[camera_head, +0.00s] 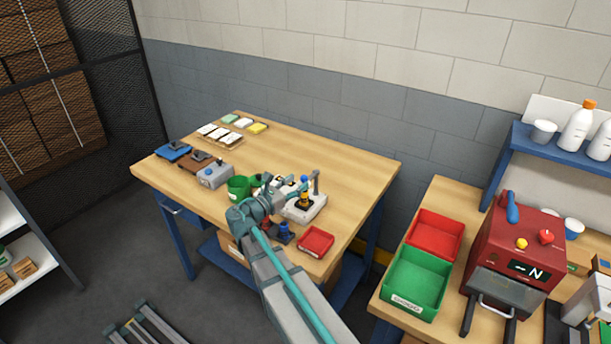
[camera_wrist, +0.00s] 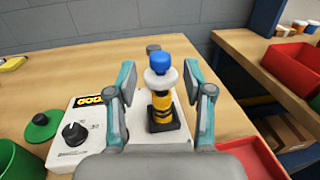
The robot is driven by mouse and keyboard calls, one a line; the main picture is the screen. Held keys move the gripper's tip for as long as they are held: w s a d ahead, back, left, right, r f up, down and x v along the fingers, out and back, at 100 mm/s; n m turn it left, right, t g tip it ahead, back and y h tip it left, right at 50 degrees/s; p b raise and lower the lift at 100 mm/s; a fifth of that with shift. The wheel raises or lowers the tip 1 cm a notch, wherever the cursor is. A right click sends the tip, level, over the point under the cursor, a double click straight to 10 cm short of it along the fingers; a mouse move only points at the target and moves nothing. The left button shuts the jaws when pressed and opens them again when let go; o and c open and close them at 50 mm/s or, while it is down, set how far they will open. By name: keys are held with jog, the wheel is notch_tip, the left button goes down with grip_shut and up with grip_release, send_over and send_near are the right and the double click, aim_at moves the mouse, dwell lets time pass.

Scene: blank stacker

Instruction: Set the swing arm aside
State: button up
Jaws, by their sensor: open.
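A white device (camera_head: 300,210) stands on the wooden table. It carries a slim grey upright post (camera_head: 316,183), which may be the swing arm; I cannot tell for sure. In the wrist view, a small grey end (camera_wrist: 153,48) shows behind a blue knob (camera_wrist: 161,60). The knob tops a white collar and a yellow-and-black column (camera_wrist: 162,108) on a dark foot. My gripper (camera_wrist: 159,80) is open, its fingers on either side of the collar and column, apparently apart from them. In the head view, my arm hides part of the device's left side.
Blue, brown and grey units (camera_head: 215,175) and small blocks lie farther left. The table's back right is clear.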

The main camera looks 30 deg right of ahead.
aim_at(301, 180)
jog(key=shift+p+x, duration=0.5)
jog(key=shift+x, duration=1.7)
grip_shut()
